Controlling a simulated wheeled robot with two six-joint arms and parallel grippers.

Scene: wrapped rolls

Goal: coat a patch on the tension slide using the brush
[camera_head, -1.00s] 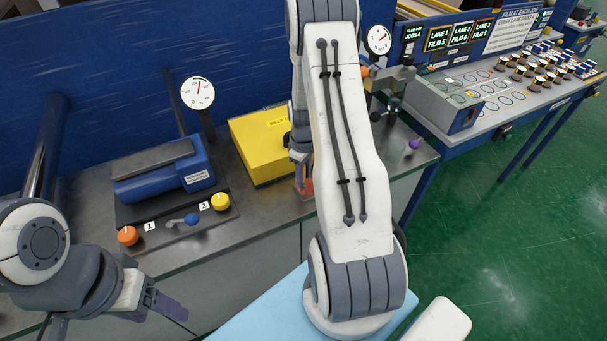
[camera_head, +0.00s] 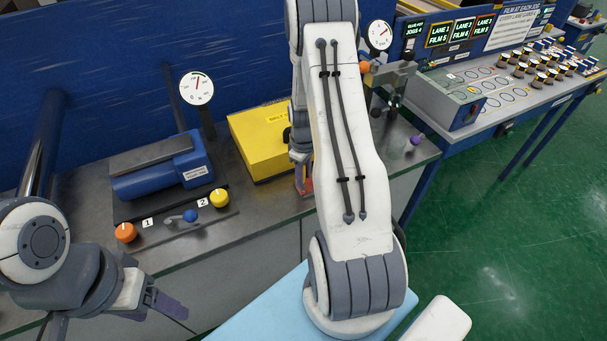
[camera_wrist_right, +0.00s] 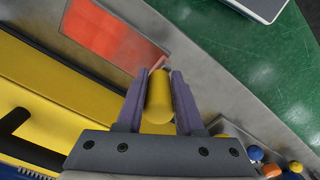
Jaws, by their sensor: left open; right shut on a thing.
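My right gripper (camera_wrist_right: 158,100) is shut on a yellow rounded handle (camera_wrist_right: 159,96), seen nearly end-on in the right wrist view. I take it for the brush; its bristles cannot be made out. An orange-red rectangle (camera_wrist_right: 115,38) lies on the grey bench just beyond the fingers. In the head view my right arm hides most of its gripper and the handle. I cannot tell for sure which fixture is the tension slide; a grey clamp-like fixture with a dial gauge (camera_head: 380,35) stands behind the right arm. My left gripper (camera_head: 170,307) is open and empty in front of the bench.
A yellow box (camera_head: 262,140) stands on the bench left of the right arm. A blue unit (camera_head: 160,175) with a gauge (camera_head: 197,88), an orange knob (camera_head: 125,233) and a yellow knob (camera_head: 219,198) stands further left. A lane console (camera_head: 500,90) adjoins at right.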

